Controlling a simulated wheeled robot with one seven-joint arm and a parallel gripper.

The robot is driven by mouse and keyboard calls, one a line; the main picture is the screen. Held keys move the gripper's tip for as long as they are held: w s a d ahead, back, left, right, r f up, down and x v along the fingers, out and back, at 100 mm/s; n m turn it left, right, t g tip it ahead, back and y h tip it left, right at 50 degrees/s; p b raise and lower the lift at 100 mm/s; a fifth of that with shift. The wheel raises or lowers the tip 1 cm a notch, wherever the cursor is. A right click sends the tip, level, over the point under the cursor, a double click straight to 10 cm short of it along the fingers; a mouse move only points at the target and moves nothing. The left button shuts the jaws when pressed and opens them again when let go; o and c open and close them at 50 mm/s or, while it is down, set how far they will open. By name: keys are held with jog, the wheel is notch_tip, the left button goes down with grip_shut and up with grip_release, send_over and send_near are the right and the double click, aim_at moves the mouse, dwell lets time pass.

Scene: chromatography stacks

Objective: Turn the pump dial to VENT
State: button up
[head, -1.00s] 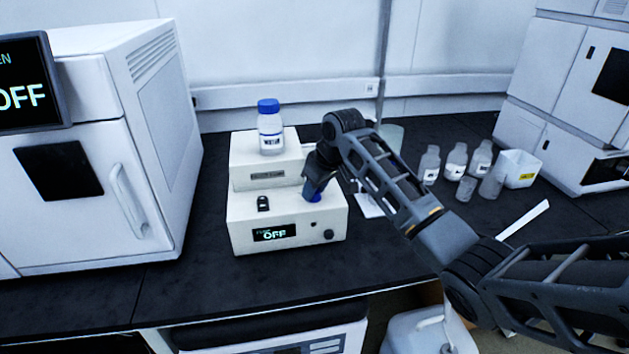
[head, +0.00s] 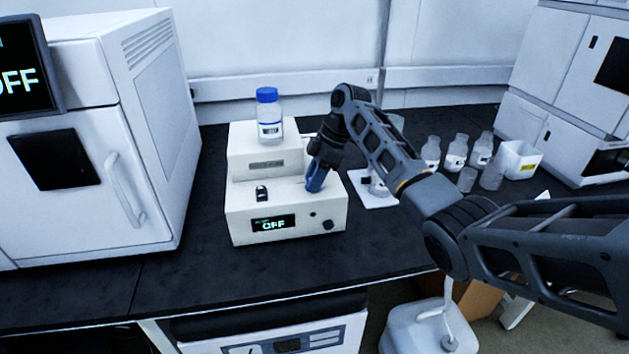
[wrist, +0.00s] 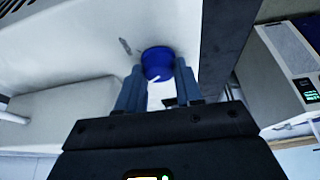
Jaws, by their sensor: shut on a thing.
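The pump (head: 240,210) is a white stepped box on the bench, and its front display (head: 273,224) reads OFF. The blue round pump dial (wrist: 157,60) sits on its top face, with a small white mark at its edge. My gripper (head: 316,185) points down onto the right part of the pump's lower top face. In the wrist view, my gripper (wrist: 158,74) has its two blue fingers on either side of the dial, shut on it. In the head view the fingers largely hide the dial. I cannot read any VENT label.
A blue-capped bottle (head: 269,118) stands on the pump's rear step, close to my wrist. A black switch (head: 262,194) is left of my gripper. A white oven-like cabinet (head: 100,130) stands left. Several bottles (head: 456,155) and a white bin (head: 518,160) are at right.

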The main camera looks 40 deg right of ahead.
jog(key=shift+n+g+b, duration=0.5)
jog(key=shift+n+b, duration=0.1)
jog(key=shift+n, duration=0.6)
jog(key=o, duration=1)
jog(key=shift+o, duration=0.2)
jog(key=b+v, duration=0.1)
jog(key=v, duration=0.6)
jog(key=shift+d+r, duration=0.25)
jog(key=shift+r, duration=0.1)
